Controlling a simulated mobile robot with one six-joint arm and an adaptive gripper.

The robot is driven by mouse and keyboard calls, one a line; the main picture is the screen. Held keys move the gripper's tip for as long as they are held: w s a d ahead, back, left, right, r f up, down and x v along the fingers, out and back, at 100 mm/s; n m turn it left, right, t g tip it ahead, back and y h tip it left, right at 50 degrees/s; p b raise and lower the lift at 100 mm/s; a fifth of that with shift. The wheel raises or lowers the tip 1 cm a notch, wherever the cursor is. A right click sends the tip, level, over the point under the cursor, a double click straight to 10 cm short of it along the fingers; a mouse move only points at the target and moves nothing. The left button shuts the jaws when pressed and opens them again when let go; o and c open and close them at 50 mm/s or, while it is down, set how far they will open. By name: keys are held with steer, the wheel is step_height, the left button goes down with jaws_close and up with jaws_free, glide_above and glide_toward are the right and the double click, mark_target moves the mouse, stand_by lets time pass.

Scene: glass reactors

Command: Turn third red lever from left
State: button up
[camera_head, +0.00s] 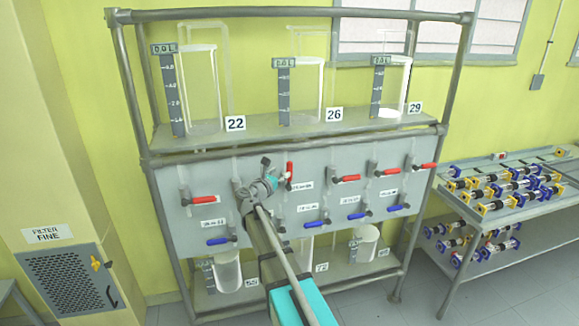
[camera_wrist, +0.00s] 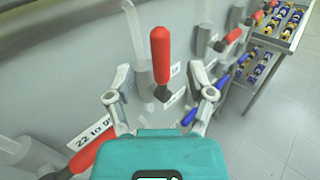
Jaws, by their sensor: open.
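A row of red levers runs along the grey panel. The first from the left (camera_head: 204,199) is horizontal, and the second (camera_head: 289,171) stands upright. The third (camera_head: 345,178) is horizontal. My gripper (camera_head: 272,178) is at the panel beside the upright second lever and partly hides the area around it. In the wrist view, my gripper (camera_wrist: 160,96) is open, with one finger on each side below the upright red lever (camera_wrist: 160,55). Contact cannot be told. The first red lever (camera_wrist: 92,150) shows at lower left and the third (camera_wrist: 234,36) at right.
Blue levers (camera_head: 313,224) line the panel below the red ones. Glass vessels (camera_head: 202,90) stand on the upper shelf (camera_head: 190,143). More red levers (camera_head: 389,171) are at right. A bench (camera_head: 525,212) with coloured fittings stands at far right. Floor between is clear.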

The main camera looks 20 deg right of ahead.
mark_target(288, 166)
steer(key=shift+x, duration=3.55)
jaws_close()
